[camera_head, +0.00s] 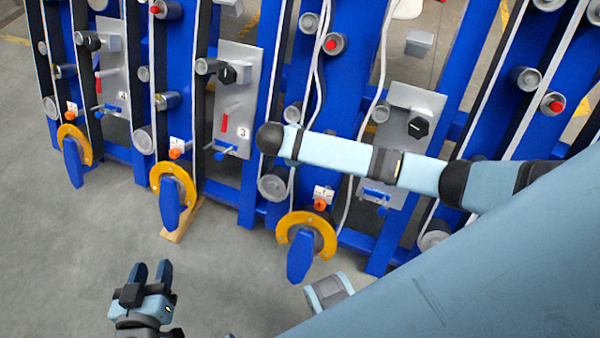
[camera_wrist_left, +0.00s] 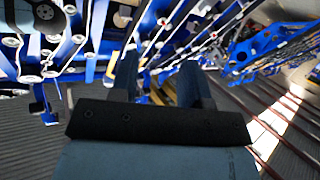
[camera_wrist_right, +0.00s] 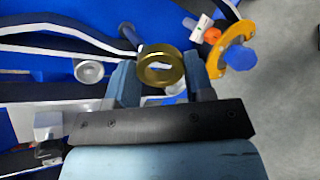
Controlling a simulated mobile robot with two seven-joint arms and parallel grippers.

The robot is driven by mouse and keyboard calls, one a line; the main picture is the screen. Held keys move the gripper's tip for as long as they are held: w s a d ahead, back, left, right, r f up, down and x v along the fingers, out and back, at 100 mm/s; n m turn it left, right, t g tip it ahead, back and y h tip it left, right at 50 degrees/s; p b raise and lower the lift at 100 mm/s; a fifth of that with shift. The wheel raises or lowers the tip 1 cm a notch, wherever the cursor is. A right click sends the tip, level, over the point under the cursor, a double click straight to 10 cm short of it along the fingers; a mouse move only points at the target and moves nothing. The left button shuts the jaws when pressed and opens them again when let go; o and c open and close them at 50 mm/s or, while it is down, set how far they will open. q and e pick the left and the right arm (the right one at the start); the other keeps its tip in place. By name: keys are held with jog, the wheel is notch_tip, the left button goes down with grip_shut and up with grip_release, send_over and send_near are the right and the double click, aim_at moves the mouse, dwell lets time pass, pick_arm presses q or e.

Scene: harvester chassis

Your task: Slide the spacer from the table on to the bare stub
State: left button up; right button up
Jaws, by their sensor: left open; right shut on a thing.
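The spacer, a brass-coloured ring (camera_wrist_right: 160,66), sits between the fingers of my right gripper (camera_wrist_right: 162,82) in the right wrist view. The gripper is shut on it, and the ring's hole shows open. My right arm hides that gripper in the head view. My left gripper (camera_head: 151,270) is open and empty, at lower left in the head view, over the floor and apart from the chassis. Several grey round stubs stick out of the blue chassis; one grey stub (camera_wrist_right: 90,71) shows left of the ring in the right wrist view. I cannot tell which is the bare stub. The table is not in view.
The blue chassis (camera_head: 240,200) has upright beams, cables and grey panels (camera_head: 237,100). Yellow rings with blue levers (camera_head: 172,195) stick out low on its front; one yellow ring (camera_wrist_right: 228,52) is right of my right gripper. Grey floor (camera_head: 70,250) is clear at left.

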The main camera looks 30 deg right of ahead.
pick_arm(q)
jog(key=shift+t+h, duration=0.6)
jog(key=shift+t, duration=0.2)
jog(key=f+b, duration=0.1)
jog(key=b, duration=0.2)
jog(key=d+f+b, duration=0.1)
jog(key=b, duration=0.2)
jog(key=f+b, duration=0.2)
jog(key=b, duration=0.1)
jog(key=shift+w+d+b, duration=0.2)
jog(key=shift+d+b, duration=0.1)
pick_arm(e)
jog(key=w+f+n+t+h, duration=0.1)
jog(key=w+f+n+t, duration=0.2)
jog(key=f+n+t, duration=0.3)
notch_tip(320, 180, down, 4)
jog(key=shift+w+a+r, duration=0.1)
jog(key=shift+w+a, duration=0.2)
jog(key=shift+w, duration=0.05)
pick_arm(q)
jog(key=shift+s+a+f+g+y+p, duration=0.2)
jog(key=shift+a+f+g+p, duration=0.1)
jog(key=shift+f, duration=0.25)
jog(key=shift+s+a+f+g+y+p, duration=0.1)
jog(key=shift+a+f+g+y+p, duration=0.15)
jog(key=shift+f, duration=0.25)
pick_arm(e)
jog(key=shift+x, duration=2.45)
